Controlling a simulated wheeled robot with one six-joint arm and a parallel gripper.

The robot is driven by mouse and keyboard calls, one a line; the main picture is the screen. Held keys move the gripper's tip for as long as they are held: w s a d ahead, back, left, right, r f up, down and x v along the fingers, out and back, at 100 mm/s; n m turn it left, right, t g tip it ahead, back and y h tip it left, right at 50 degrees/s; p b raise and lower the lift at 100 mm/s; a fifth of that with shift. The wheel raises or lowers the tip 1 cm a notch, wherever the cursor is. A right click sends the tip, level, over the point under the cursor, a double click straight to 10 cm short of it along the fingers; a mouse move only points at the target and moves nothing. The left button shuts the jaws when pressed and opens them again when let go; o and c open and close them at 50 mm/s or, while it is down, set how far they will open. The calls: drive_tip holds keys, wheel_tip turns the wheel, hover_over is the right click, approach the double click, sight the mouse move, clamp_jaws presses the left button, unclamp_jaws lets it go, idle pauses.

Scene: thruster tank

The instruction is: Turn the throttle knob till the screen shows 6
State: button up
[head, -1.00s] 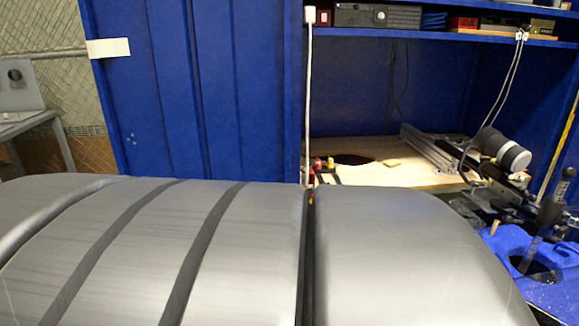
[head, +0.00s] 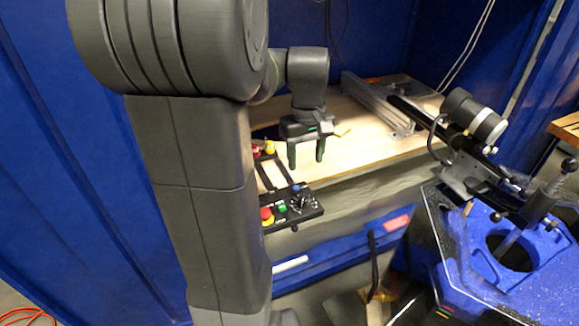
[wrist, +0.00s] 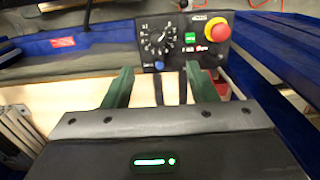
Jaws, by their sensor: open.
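The black control panel (head: 316,213) sits at the front edge of the wooden bench. In the wrist view the throttle knob (wrist: 158,42) is a dark knob inside a ring of white dial marks, on the panel's left half. A blue button (wrist: 159,66) is below it, a green button (wrist: 190,40) to its right, and a red mushroom button (wrist: 217,31) on a yellow base further right. No screen number is readable; small lettering beside the buttons is blurred. My gripper (head: 307,163) is open and empty, fingers pointing down, above and apart from the panel. It also shows in the wrist view (wrist: 160,80).
The wooden bench top (head: 375,135) carries a metal rail (head: 377,103). Small red and yellow parts (head: 264,149) lie behind the panel. Blue walls enclose the bench.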

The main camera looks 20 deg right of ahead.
sight(304, 197)
drive_tip(key=f+b, duration=0.1)
drive_tip(key=f, duration=0.3)
drive_tip(key=f+b, duration=0.1)
drive_tip(key=f, duration=0.8)
drive_tip(key=shift+w+d+f+b, duration=0.15)
drive_tip(key=shift+w+f+b, duration=0.1)
drive_tip(key=shift+b, duration=0.15)
drive_tip(key=c, duration=1)
